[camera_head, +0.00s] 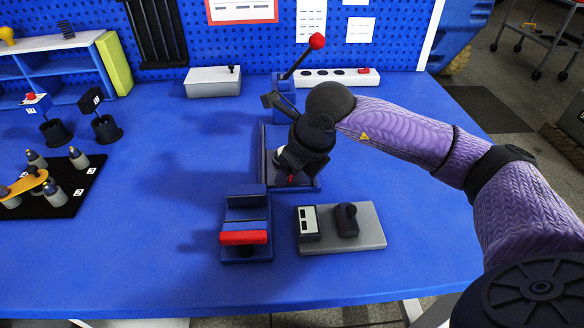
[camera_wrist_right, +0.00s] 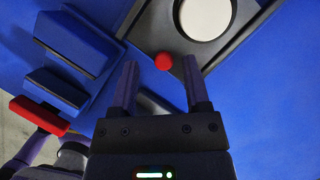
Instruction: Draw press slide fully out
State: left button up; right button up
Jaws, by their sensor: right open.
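The press (camera_head: 283,88) stands at the back middle of the bench, with a lever ending in a red ball (camera_head: 317,41). Its dark slide frame (camera_head: 264,150) extends toward the front; the right wrist view shows a pale round disc (camera_wrist_right: 206,14) inside it. A small red knob (camera_wrist_right: 163,61) sits at the slide's near end and also shows in the head view (camera_head: 291,179). My right gripper (camera_wrist_right: 160,65) is open, its fingers either side of the knob in the picture. I cannot tell whether they touch it. My arm hides part of the slide. My left gripper is not in view.
A blue fixture with a red bar (camera_head: 243,238) stands in front of the slide, close to my right gripper's left. A grey plate (camera_head: 371,233) with switches lies to the right. A white box (camera_head: 212,82) and power strip (camera_head: 339,77) stand behind. The bench's left-middle is clear.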

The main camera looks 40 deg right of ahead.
jog(key=p+v, duration=0.3)
jog(key=v, duration=0.6)
jog(key=shift+s+r+p, duration=0.25)
jog(key=shift+r+p, duration=0.1)
